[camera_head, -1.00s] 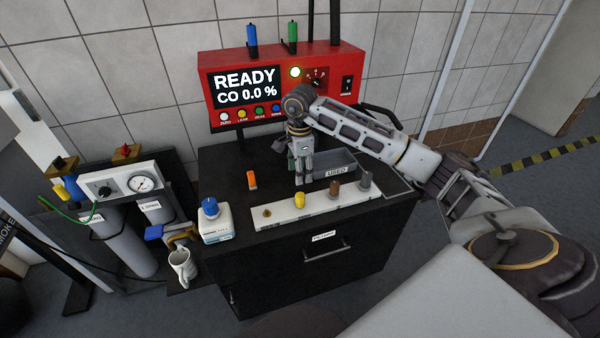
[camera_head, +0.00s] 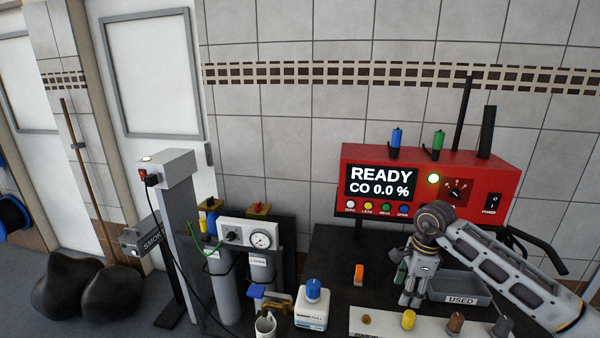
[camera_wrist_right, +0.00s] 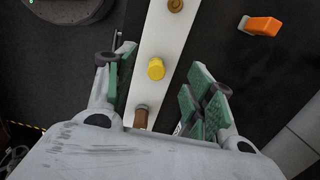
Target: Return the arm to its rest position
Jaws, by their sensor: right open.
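My right arm (camera_head: 505,270) comes in from the right in the head view. My right gripper (camera_head: 411,297) points down above the black cabinet top, behind the white strip with knobs. In the right wrist view the right gripper's green-padded fingers (camera_wrist_right: 163,101) are spread apart with nothing held. Below and between them are the white strip (camera_wrist_right: 172,40), a yellow knob (camera_wrist_right: 156,69) and a brown knob (camera_wrist_right: 141,117). An orange piece (camera_wrist_right: 261,25) lies off to the right. My left gripper is not in view.
The red analyser (camera_head: 420,180) reads READY, CO 0.0 %. A grey USED tray (camera_head: 452,288) is right of the gripper. A blue-capped bottle (camera_head: 313,305), white mug (camera_head: 265,326) and gas cylinders with a gauge (camera_head: 262,239) stand to the left. A smoke meter (camera_head: 140,243) is farther left.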

